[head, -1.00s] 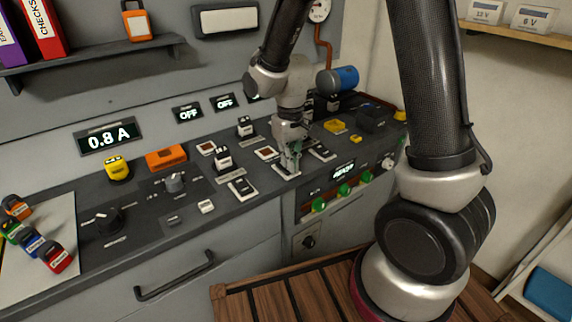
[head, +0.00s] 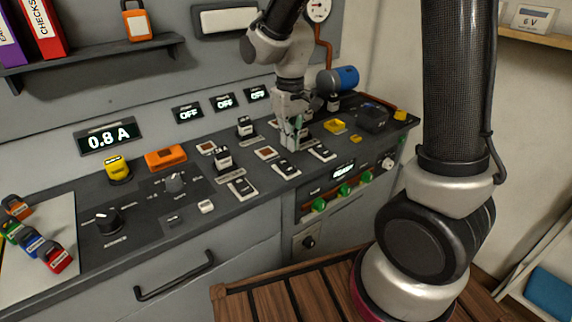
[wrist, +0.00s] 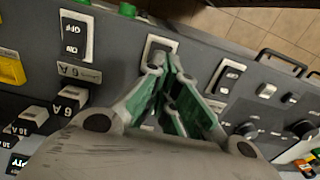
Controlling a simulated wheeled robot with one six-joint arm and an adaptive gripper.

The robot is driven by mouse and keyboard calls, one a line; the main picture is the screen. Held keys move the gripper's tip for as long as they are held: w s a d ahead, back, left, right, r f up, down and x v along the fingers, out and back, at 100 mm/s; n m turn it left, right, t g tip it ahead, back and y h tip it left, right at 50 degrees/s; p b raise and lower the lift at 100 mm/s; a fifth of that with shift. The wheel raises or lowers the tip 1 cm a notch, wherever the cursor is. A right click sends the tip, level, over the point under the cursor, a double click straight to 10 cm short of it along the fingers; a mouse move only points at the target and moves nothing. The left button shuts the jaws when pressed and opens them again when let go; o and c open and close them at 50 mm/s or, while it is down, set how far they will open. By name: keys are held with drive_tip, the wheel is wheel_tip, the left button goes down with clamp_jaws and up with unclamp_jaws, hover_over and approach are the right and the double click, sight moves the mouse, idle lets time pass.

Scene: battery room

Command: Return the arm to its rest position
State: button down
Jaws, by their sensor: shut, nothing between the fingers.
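My gripper (head: 294,145) is above the right-middle part of the dark control panel (head: 130,200) in the head view, pointing down. Its fingers are together with nothing between them. In the wrist view, the green-padded fingers (wrist: 168,62) meet over a rocker switch (wrist: 157,47) and partly hide it. That view does not show clearly whether they touch it. In the head view, the fingertips appear just above and behind a white-framed rocker switch (head: 285,169). My arm comes in from the top of the picture.
A blue cylinder (head: 338,78) and a dark box (head: 371,117) stand behind and right of the gripper. Green knobs (head: 344,190) line the front face. Padlocks (head: 55,258) lie on a pale board at left. A shelf (head: 100,53) is on the wall.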

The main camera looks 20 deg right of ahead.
idle(0.4)
drive_tip(key=s+d+r+m+t, duration=0.1)
drive_tip(key=s+d+r+t, duration=0.1)
drive_tip(key=s+d+r, duration=0.5)
drive_tip(key=s+d+r+m+t, duration=0.2)
drive_tip(key=s+d+r, duration=0.5)
drive_tip(key=s, duration=0.5)
drive_tip(key=shift+d+r+m, duration=0.3)
drive_tip(key=shift+d+r, duration=0.05)
drive_tip(key=shift+d, duration=0.1)
